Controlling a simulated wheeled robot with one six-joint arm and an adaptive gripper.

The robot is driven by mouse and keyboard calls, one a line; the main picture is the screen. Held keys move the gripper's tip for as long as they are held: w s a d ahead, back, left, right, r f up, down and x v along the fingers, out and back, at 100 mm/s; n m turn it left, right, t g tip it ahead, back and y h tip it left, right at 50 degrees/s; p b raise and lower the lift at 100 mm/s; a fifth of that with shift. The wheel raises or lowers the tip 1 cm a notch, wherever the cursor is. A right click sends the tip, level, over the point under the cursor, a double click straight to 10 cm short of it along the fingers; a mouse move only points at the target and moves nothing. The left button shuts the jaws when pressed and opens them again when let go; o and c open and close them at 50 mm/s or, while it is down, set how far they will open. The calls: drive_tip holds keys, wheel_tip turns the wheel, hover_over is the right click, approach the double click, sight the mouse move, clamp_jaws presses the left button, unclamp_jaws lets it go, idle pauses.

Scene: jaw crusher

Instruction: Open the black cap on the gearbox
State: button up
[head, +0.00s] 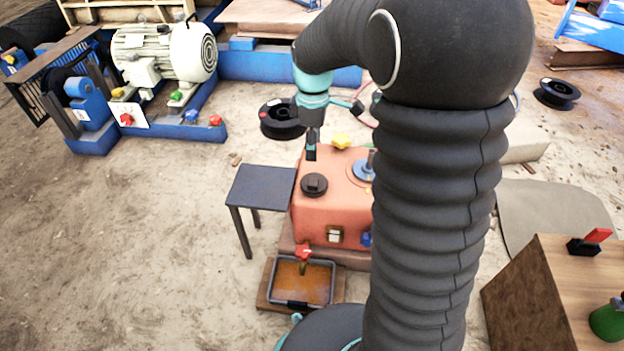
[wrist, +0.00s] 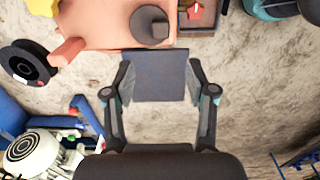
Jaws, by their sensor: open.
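The black cap (head: 314,184) sits on the left part of the top of the orange-red gearbox (head: 307,222). In the wrist view the round black cap (wrist: 150,24) is at the top middle, on the gearbox (wrist: 98,24). My gripper (head: 311,150) appears just above the cap in the head view, pointing down, apart from it. In the wrist view my gripper (wrist: 160,78) is open and empty, its two fingers spread on either side of a small dark table, with the cap beyond the fingertips. My arm hides the right part of the gearbox in the head view.
The small dark table (head: 262,188) stands left of the gearbox. A tray of brown liquid (head: 304,283) with a red valve (head: 303,251) is in front. A yellow knob (head: 340,141) tops the gearbox. A black spool (head: 279,121) lies behind. Sandy ground at left is clear.

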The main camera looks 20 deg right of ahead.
sight(313, 182)
wheel_tip(313, 182, down, 13)
drive_tip(key=shift+r+b, duration=0.15)
drive_tip(key=shift+b, duration=1)
drive_tip(key=shift+c, duration=0.2)
clamp_jaws()
